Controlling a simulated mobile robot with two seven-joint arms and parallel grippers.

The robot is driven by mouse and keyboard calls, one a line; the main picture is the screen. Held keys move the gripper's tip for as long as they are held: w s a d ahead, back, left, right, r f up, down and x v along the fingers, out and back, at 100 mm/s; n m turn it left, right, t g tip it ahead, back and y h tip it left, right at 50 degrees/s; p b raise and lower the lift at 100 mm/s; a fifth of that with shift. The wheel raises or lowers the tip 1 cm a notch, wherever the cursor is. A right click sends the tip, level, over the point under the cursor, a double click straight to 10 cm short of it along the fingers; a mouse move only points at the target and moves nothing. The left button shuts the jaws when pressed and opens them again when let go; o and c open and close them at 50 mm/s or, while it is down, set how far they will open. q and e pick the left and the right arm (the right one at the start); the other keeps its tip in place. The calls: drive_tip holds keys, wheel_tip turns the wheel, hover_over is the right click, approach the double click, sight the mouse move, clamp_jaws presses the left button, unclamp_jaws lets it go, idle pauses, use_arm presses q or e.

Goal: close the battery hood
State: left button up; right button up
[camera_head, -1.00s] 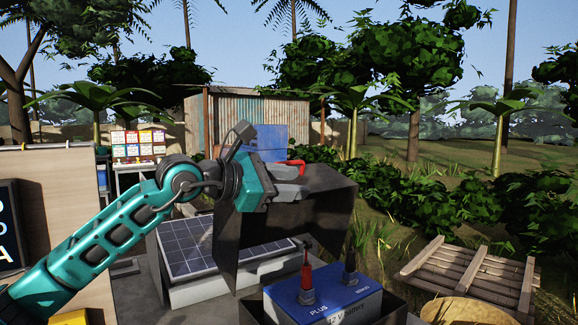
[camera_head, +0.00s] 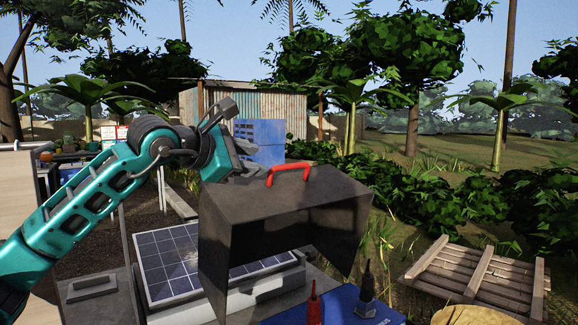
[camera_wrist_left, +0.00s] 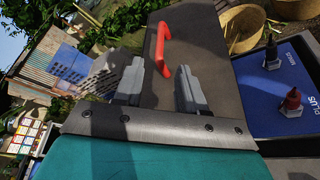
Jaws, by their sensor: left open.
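The battery hood (camera_head: 262,198) is a dark grey metal cover, raised and tilted, its hollow underside facing the battery. A red handle (camera_head: 288,168) stands on its top; it also shows in the left wrist view (camera_wrist_left: 160,48). The blue battery (camera_head: 342,305) with a red and a black terminal is uncovered below right of the hood; the bottom picture edge cuts it off. My left gripper (camera_head: 248,164) is open beside the handle, to its left. In the left wrist view its two fingers (camera_wrist_left: 160,88) point toward the handle with a gap between. My right gripper is not in view.
A solar panel (camera_head: 178,262) lies behind and left of the hood. A wooden pallet (camera_head: 482,278) and part of a woven basket (camera_head: 462,316) are at the right. The air above the hood is clear.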

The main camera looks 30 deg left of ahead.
sight(287, 166)
use_arm(q)
drive_tip(key=shift+w+d+p, duration=0.1)
drive_tip(key=shift+w+p, duration=0.2)
drive_tip(key=shift+w, duration=0.25)
drive_tip(key=p+x, duration=0.3)
drive_tip(key=x, duration=0.7)
drive_tip(key=shift+w+d+f, duration=0.1)
drive_tip(key=shift+w, duration=0.05)
drive_tip(key=shift+w+f, duration=0.2)
drive_tip(key=shift+w, duration=0.45)
clamp_jaws()
